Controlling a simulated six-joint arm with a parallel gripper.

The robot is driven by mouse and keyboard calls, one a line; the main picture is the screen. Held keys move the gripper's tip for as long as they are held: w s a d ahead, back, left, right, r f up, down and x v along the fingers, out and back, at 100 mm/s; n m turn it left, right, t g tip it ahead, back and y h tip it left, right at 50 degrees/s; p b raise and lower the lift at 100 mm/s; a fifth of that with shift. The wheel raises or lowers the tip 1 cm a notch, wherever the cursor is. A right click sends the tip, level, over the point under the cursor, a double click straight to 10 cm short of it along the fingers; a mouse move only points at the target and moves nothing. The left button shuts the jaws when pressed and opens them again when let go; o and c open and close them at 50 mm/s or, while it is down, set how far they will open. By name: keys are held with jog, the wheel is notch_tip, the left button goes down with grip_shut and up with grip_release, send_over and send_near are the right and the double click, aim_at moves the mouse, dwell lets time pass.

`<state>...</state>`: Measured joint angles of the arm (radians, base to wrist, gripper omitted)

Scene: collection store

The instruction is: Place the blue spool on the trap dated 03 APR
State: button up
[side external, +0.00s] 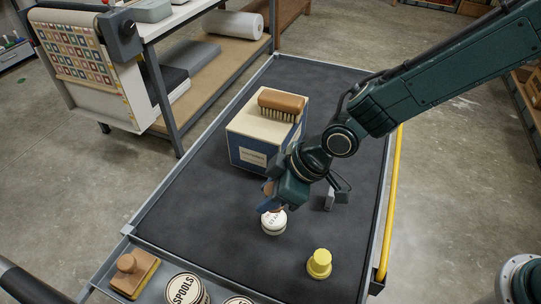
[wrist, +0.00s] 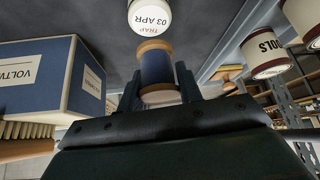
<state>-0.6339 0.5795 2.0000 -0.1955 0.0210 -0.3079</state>
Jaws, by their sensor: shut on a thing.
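The blue spool (wrist: 156,66) has pale wooden ends and sits between the two fingers of my gripper (wrist: 158,88) in the wrist view. My gripper is shut on it. The trap dated 03 APR (wrist: 150,18) is a white round piece just beyond the spool's far end. In the side view the trap (side external: 273,223) stands on the dark cart top, with my gripper (side external: 271,198) close above it. The spool is mostly hidden there by my gripper. I cannot tell whether spool and trap touch.
A blue and cream box (side external: 255,140) with a brush (side external: 281,103) on top stands behind my gripper. A yellow knobbed piece (side external: 319,263) stands at the front right. A front tray holds a wooden-handled block (side external: 133,274) and a SPOOLS tin (side external: 186,290). The cart top's left is clear.

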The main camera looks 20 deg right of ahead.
aim_at(270, 216)
jog(key=shift+f, duration=2.1)
jog(key=shift+f, duration=0.15)
jog(key=o, duration=1)
jog(key=shift+r, duration=0.2)
jog(key=shift+v, duration=6)
